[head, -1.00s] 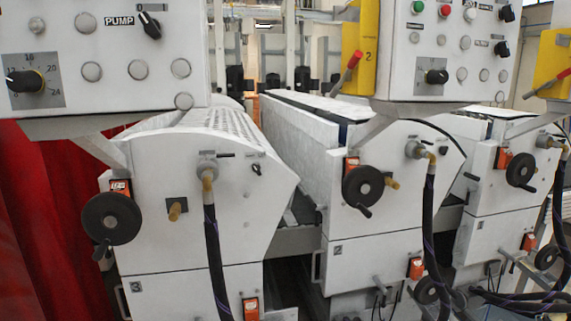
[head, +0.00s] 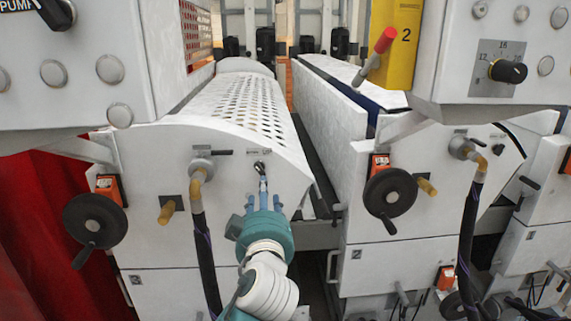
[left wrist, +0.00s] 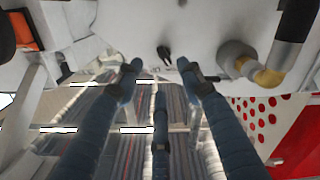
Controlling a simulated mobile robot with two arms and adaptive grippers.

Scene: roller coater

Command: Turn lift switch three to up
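A small black lift-type switch (head: 260,168) sits on the white front panel of the nearest machine in the head view. Its small labels are too blurred to read, so its number and set position cannot be told. My left gripper (head: 263,188) is just below and in front of it. In the left wrist view the black switch (left wrist: 165,53) shows ahead of the fingertips, roughly between the two outer ones. The left gripper (left wrist: 159,76) is open, with its blue fingers apart and nothing between them. Contact with the switch cannot be told. My right gripper is not in view.
A black handwheel (head: 95,220) is farther left, and another handwheel (head: 390,193) is on the right machine. Control boxes (head: 150,60) overhang above.

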